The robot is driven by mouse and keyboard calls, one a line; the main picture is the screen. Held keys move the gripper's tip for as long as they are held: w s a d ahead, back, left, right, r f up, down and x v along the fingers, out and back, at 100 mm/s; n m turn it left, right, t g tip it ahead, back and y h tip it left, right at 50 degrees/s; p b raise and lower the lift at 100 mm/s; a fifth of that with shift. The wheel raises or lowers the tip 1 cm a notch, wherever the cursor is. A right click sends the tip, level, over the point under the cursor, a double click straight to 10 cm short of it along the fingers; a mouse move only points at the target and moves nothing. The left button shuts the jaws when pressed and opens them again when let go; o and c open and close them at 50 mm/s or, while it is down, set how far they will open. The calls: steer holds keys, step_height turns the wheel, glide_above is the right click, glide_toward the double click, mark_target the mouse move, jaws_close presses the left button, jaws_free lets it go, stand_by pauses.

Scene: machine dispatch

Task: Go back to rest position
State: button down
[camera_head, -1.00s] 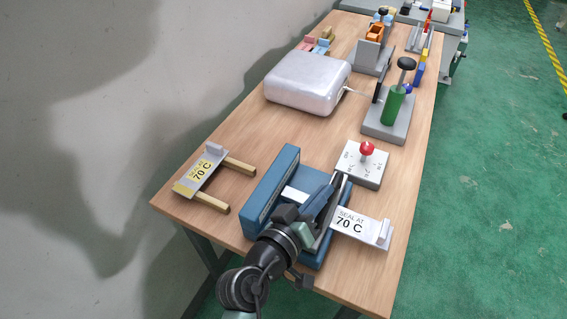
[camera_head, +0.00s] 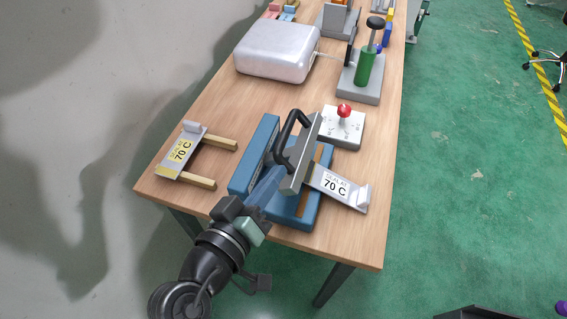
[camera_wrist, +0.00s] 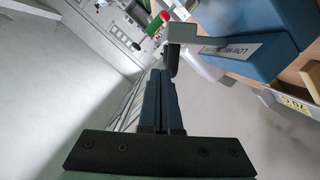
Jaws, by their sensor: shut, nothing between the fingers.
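My gripper (camera_head: 279,173) is over the blue sealing machine (camera_head: 258,162), its blue fingers shut with nothing between them. The wrist view shows the two fingers (camera_wrist: 160,76) side by side. The machine's grey bar (camera_head: 303,155) stands tilted above its base, with a black loop handle (camera_head: 288,128) on its left side. The fingertips are close to the handle; I cannot tell if they touch. In the wrist view the handle (camera_wrist: 172,60) is just beyond the fingertips, and the grey bar (camera_wrist: 182,31) is above.
Green floor (camera_head: 460,190) lies open at right.

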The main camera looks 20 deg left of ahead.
steer(key=shift+s+r, duration=0.15)
steer(key=shift+s, duration=0.15)
steer(key=shift+a, duration=0.1)
steer(key=w+d+r+m+t+y, duration=0.1)
steer(key=w+d+r+m+t, duration=0.1)
steer(key=r, duration=0.6)
steer(key=w+d+r+m+t, duration=0.1)
steer(key=w+d+r+t, duration=0.15)
steer(key=r, duration=0.65)
steer(key=w+d+r+m+t+y, duration=0.1)
steer(key=w+r+m, duration=0.15)
steer(key=r, duration=0.55)
steer(key=s+d+r+t, duration=0.1)
steer(key=s+r+t, duration=0.1)
steer(key=r, duration=0.5)
steer(key=s+d+r+t, duration=0.2)
steer(key=s+r, duration=0.1)
steer(key=r, duration=0.3)
steer(key=s+d+r+t+y, duration=0.1)
steer(key=s+d+r+t, duration=0.1)
steer(key=r, duration=0.5)
steer(key=shift+s+r, duration=0.35)
steer(key=shift+s, duration=0.5)
steer(key=c, duration=1.6)
jaws_free()
